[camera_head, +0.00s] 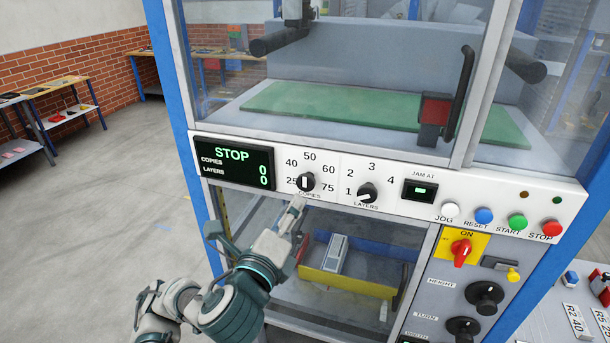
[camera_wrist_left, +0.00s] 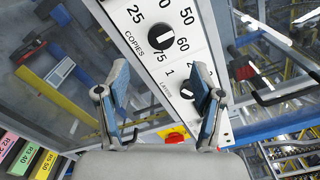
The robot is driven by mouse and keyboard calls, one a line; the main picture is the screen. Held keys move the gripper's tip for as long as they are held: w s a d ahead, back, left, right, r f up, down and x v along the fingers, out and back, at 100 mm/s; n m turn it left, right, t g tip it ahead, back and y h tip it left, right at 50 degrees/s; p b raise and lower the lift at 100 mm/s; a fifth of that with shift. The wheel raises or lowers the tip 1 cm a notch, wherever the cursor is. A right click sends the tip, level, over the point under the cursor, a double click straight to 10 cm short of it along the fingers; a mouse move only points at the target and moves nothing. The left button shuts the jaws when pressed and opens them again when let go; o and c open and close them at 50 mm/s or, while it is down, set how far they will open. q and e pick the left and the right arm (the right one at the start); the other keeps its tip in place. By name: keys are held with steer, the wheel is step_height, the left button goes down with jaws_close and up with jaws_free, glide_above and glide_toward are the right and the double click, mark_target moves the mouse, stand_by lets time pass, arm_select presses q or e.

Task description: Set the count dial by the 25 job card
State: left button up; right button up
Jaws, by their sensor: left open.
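The count dial (camera_head: 305,182), a black knob labelled COPIES, is on the white panel. Its white mark stands upright, appearing to point toward 50; 25 is at its lower left. In the left wrist view the dial (camera_wrist_left: 161,38) is above and between the fingers. My left gripper (camera_head: 265,225) is open and empty, below the dial and apart from it; its two fingers also show in the left wrist view (camera_wrist_left: 161,90). The display (camera_head: 235,166) reads STOP, copies 0, layers 0. Small cards (camera_head: 577,321) lie at the lower right; their print is hard to read. My right gripper is out of view.
The layers dial (camera_head: 367,193) is just right of the count dial. Buttons (camera_head: 484,215) and a red switch (camera_head: 461,250) are further right. Coloured labelled strips (camera_wrist_left: 25,155) show in the wrist view.

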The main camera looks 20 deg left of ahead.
mark_target(305, 186)
arm_select(q)
steer(key=w+p, duration=0.2)
steer(key=w, duration=0.9)
steer(key=shift+d, duration=0.15)
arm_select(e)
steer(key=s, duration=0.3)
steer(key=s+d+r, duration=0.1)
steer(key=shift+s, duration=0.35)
arm_select(q)
steer(key=c, duration=1.1)
